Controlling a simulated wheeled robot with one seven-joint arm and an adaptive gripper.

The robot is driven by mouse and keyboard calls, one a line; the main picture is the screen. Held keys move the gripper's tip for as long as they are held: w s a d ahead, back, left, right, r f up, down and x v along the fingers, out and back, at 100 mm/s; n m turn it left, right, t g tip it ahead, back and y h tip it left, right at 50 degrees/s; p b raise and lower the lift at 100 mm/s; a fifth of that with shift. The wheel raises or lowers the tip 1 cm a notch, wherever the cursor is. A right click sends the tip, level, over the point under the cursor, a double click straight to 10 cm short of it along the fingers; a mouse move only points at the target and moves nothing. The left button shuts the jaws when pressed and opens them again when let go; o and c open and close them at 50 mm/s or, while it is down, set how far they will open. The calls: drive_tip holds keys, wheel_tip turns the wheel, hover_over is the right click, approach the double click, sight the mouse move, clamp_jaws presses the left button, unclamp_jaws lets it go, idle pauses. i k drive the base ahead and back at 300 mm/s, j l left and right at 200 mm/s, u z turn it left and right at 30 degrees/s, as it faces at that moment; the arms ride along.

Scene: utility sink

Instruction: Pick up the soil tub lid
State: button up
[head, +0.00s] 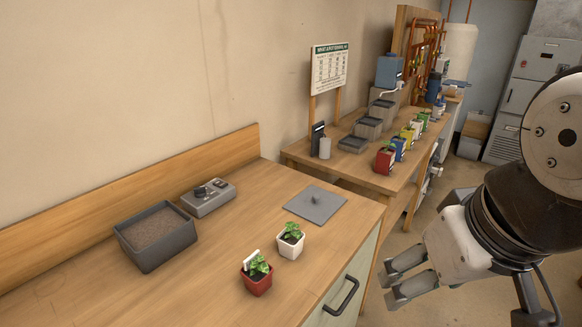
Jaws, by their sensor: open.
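The soil tub lid (327,207) is a flat grey square with a small knob on top. It lies on the near wooden bench, close to its far right corner. The grey soil tub (159,248), open and filled with brown soil, stands at the left of the bench. My gripper (390,287) is at the lower right, off the bench's right side and apart from the lid. Its fingers are spread open, with nothing between them.
A white pot (291,241) and a red pot (257,277) with seedlings stand in front of the lid. A grey control box (208,198) sits beside the tub. A second bench (376,177) behind holds several pots and trays. A drawer handle (343,297) juts from the near bench.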

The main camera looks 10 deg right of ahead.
sight(315, 205)
drive_tip(key=i+l+u, duration=0.3)
drive_tip(key=l, duration=0.3)
drive_tip(key=i+l+u, duration=0.3)
drive_tip(key=l, duration=0.35)
drive_tip(key=i+l+u, duration=0.15)
drive_tip(key=l, duration=0.2)
drive_tip(key=i+l+u, duration=0.15)
drive_tip(key=l, duration=0.25)
